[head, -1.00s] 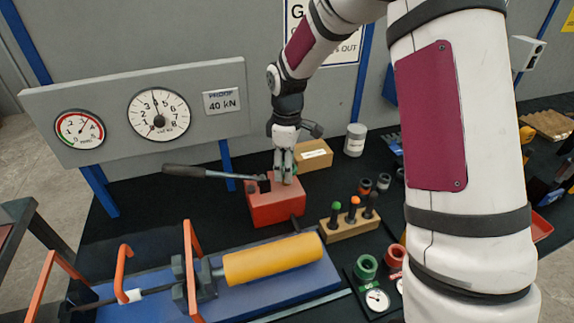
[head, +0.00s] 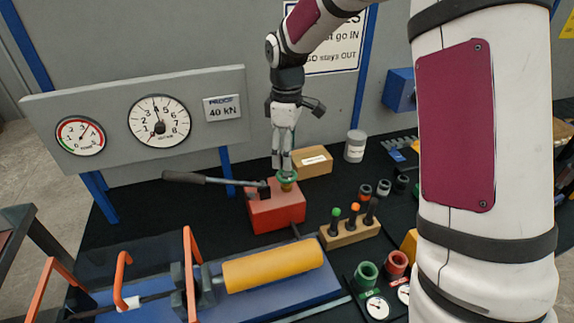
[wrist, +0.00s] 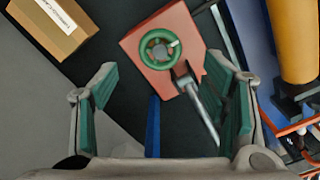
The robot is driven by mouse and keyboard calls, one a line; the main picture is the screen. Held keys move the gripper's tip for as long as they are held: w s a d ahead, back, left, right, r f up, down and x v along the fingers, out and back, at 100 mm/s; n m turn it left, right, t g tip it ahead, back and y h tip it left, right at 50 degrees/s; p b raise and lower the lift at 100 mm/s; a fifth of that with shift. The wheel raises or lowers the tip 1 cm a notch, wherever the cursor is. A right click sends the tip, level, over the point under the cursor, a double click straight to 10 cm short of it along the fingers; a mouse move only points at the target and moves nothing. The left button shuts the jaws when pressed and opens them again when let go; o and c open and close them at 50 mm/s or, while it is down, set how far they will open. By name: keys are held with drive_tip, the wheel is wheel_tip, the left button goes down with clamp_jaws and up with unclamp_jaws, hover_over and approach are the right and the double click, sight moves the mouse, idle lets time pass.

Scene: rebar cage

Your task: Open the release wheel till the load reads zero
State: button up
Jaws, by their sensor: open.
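The green release wheel (head: 287,177) sits on top of the red pump block (head: 277,213), and its full ring with a pale mark shows in the wrist view (wrist: 160,48). My gripper (head: 281,168) points down just above the wheel. In the wrist view my gripper (wrist: 165,78) is open, its green-padded fingers wide apart, with nothing between them; the wheel lies beyond the tips. The large round load dial (head: 160,122) on the grey panel has its needle near the top, around 4, not at zero.
A black pump handle (head: 185,177) reaches left from the red block. A smaller dial (head: 80,136) is at the panel's left. A cardboard box (head: 313,161) and a grey can (head: 355,146) stand behind. A yellow cylinder (head: 275,266) lies in the blue bed in front.

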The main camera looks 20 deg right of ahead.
drive_tip(key=shift+r, duration=2.45)
drive_tip(key=s+r+m+t, duration=0.2)
drive_tip(key=s+r+m, duration=0.3)
drive_tip(key=s+r, duration=0.65)
drive_tip(key=s+f+m+t, duration=0.1)
drive_tip(key=s+m+t, duration=0.2)
drive_tip(key=s, duration=1.4)
drive_tip(key=m, duration=0.3)
drive_tip(key=shift+f, duration=0.15)
